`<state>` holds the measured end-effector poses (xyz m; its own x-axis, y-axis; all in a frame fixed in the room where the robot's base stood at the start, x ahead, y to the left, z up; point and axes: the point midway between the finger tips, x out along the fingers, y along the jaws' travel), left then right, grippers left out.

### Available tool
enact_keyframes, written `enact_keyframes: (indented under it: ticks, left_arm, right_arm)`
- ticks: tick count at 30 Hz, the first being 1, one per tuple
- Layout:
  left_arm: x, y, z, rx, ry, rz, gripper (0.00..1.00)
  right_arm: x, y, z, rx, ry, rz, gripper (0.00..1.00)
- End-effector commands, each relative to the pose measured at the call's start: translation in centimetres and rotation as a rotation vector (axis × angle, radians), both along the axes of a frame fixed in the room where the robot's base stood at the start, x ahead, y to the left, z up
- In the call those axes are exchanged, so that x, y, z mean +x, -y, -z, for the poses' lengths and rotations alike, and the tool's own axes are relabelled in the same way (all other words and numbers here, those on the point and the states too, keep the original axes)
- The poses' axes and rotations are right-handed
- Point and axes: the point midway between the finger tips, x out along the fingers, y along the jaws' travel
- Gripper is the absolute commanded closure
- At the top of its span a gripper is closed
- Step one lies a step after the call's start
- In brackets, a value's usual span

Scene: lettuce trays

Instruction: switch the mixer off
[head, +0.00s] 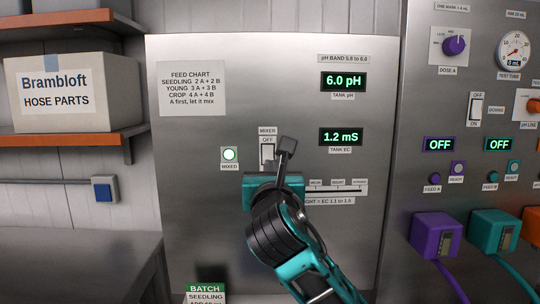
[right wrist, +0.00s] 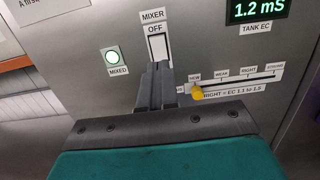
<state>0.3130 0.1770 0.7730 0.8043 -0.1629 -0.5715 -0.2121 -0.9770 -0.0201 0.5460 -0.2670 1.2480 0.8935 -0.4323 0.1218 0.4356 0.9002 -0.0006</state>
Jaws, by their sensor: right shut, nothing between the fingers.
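The mixer switch (head: 267,152) is a white rocker under an OFF label on the steel panel. It also shows in the right wrist view (right wrist: 158,46), where my fingertips cover its lower part. I cannot tell which way the rocker is tipped. My right gripper (head: 286,145) is shut and empty, its fingertips at the switch's lower right in the head view. In the right wrist view the shut fingers (right wrist: 161,68) point up at the rocker. I cannot tell whether they touch it. The MIXED lamp (head: 229,154) left of the switch is lit green. My left gripper is not in view.
A slider scale with a yellow knob (right wrist: 197,91) lies just right of my fingers. Lit displays read 6.0 pH (head: 343,82) and 1.2 mS (head: 341,137). The right panel holds a purple dial (head: 454,46), another rocker (head: 475,109) and coloured pumps (head: 436,234).

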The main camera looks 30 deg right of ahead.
Motion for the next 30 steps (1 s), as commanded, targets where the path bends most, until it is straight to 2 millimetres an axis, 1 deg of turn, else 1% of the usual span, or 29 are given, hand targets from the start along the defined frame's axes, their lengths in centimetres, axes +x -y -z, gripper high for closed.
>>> enact_keyframes:
  ticks: [1,6,12,18,30]
  left_arm:
    - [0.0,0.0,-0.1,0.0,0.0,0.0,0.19]
    - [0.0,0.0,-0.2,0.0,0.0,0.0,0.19]
    - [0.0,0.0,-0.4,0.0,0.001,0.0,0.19]
    - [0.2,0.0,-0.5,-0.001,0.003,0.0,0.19]
    - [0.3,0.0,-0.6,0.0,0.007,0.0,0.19]
  right_arm:
    - [1.0,0.5,-0.2,0.0,0.0,0.003,1.0]
    - [4.0,2.0,-0.6,0.001,0.001,0.002,1.0]
    - [6.4,3.1,-0.9,0.002,0.0,0.0,1.0]
    - [7.3,3.5,-1.0,0.002,0.001,0.0,1.0]
    - [7.6,3.7,-1.2,-0.002,0.001,0.0,1.0]
